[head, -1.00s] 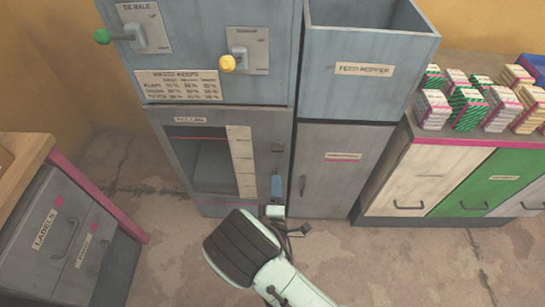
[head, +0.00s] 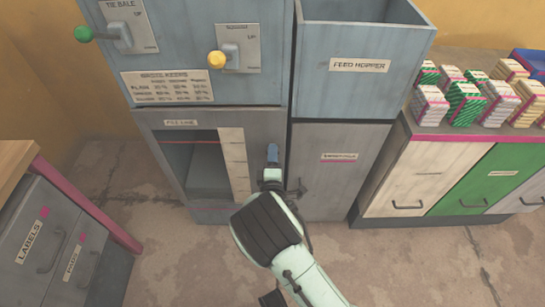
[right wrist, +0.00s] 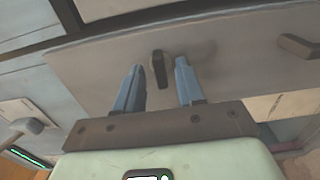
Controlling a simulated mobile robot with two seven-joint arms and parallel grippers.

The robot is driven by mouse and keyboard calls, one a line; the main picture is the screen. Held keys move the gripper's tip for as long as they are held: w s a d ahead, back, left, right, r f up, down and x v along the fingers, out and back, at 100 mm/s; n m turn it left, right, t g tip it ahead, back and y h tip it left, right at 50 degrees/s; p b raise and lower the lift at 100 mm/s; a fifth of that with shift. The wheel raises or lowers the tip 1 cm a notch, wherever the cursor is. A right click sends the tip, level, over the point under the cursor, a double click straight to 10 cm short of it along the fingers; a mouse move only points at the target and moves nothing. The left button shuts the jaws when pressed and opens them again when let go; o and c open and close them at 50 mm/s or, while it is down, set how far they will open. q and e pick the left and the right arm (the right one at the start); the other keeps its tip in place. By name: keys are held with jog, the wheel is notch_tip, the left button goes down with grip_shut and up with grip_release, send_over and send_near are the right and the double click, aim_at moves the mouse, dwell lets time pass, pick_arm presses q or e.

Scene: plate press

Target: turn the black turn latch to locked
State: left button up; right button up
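The black turn latch (right wrist: 159,68) shows in the right wrist view as a dark knob on a round base, mounted on a grey panel. Its long side runs roughly up and down in that picture. My right gripper (right wrist: 158,84) is open, with its two blue fingers apart and pointing toward the panel. The latch shows in the gap between the fingertips, and I see no contact. In the head view my right gripper (head: 272,153) is in front of the right part of the press's lower door (head: 260,128) and hides the latch. My left gripper is not in view.
A brown bar handle (right wrist: 299,46) is right of the fingers in the wrist view. The feed hopper (head: 360,85) and a grey cabinet door (head: 335,165) stand to the right. Green (head: 84,33) and yellow (head: 217,59) knobbed levers are above. A drawer unit (head: 60,230) stands left.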

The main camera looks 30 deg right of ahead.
grip_shut()
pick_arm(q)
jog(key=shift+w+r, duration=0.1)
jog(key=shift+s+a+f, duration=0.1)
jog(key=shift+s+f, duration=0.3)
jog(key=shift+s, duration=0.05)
pick_arm(e)
jog(key=shift+m, duration=9)
